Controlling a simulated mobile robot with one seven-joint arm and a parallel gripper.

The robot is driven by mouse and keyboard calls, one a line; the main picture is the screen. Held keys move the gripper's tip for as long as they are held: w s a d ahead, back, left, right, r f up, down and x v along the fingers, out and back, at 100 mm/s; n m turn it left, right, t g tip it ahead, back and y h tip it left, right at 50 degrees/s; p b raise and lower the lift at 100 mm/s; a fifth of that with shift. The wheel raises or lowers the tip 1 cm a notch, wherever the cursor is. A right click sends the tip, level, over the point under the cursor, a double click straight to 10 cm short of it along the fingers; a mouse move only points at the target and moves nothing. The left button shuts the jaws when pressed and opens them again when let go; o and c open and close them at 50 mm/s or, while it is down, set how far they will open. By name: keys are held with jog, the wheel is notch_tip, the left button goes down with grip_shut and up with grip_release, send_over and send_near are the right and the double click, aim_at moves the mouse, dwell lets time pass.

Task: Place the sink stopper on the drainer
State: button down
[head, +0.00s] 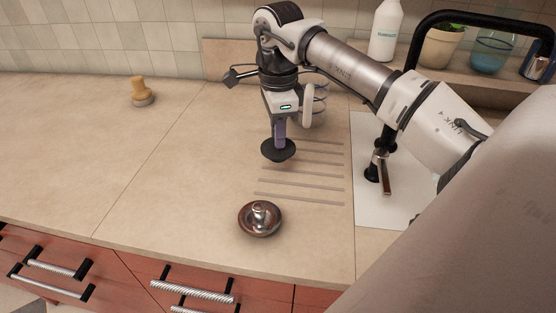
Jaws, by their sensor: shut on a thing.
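A dark, round sink stopper (278,152) hangs flat beneath my gripper (280,138). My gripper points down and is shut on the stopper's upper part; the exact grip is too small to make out. The drainer (308,173) is a set of parallel grooves in the beige counter. The stopper is over or beside the grooves' left side, toward the back. I cannot tell whether its underside touches the counter.
A shiny metal round piece with a knob (260,217) sits in front of the grooves. A wooden-handled brush (142,92) stands at the back left. The black tap (376,165) stands right of the grooves. The left counter is mostly clear.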

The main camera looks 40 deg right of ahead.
jog(key=shift+f+b, duration=1.35)
jog(key=shift+f, duration=0.9)
jog(key=shift+f, duration=0.2)
jog(key=c, duration=1.3)
grip_release()
jog(key=shift+o, duration=0.2)
notch_tip(320, 180, up, 12)
jog(key=p, duration=0.8)
jog(key=shift+r, duration=0.2)
